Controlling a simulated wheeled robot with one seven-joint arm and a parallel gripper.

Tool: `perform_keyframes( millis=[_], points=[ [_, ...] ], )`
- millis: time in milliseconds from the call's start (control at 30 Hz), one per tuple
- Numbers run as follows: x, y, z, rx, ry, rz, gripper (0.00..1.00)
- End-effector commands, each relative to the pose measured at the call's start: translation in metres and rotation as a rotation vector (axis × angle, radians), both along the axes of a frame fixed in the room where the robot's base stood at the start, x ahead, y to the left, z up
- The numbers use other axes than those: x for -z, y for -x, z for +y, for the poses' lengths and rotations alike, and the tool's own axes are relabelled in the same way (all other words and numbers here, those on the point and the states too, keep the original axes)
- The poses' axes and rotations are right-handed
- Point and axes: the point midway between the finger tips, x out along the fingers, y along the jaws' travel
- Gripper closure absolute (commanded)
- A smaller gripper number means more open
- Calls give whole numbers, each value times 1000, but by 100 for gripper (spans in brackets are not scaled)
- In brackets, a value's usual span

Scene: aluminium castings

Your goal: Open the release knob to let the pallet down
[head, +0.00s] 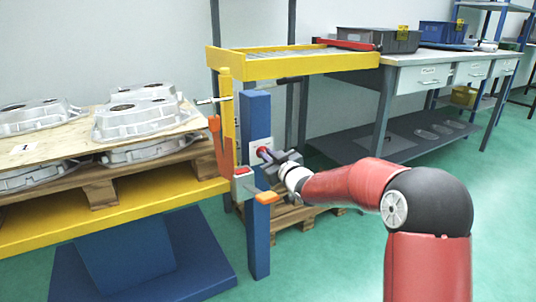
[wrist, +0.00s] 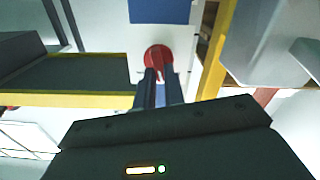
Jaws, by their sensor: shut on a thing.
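The release knob is red and round in the wrist view (wrist: 158,56), on a white plate (wrist: 136,35). In the head view the white plate (head: 254,146) is on a blue post (head: 257,115). My gripper (wrist: 159,75) has its two fingers closed on the knob. In the head view my gripper (head: 270,156) reaches the post from the right and hides most of the knob. The pallet (head: 103,192) is wooden and rests on a yellow lift table (head: 130,205) at the left, bearing a board and several aluminium castings (head: 135,115).
A grey box with a red top (head: 243,183) and an orange piece (head: 267,197) sit close below my gripper. An orange lever (head: 217,145) stands left of the post. A grey workbench (head: 430,58) with bins is behind at right. The green floor at right is open.

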Motion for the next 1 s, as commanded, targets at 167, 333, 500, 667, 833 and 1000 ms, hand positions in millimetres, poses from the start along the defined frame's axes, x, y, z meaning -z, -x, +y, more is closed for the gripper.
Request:
perform_keyframes(
  millis=[167,333,500,667,833,1000],
  points=[
    [-1,-1,-2,1,-137,97,100],
    [-1,-2,-3,1,-271,188,100],
    [-1,-2,-4,2,-407,278,100],
    [0,-3,-6,2,-530,362,100],
    [1,-4,-6,2,-650,442,100],
    [2,-4,-7,2,-746,507,100]
  ],
)
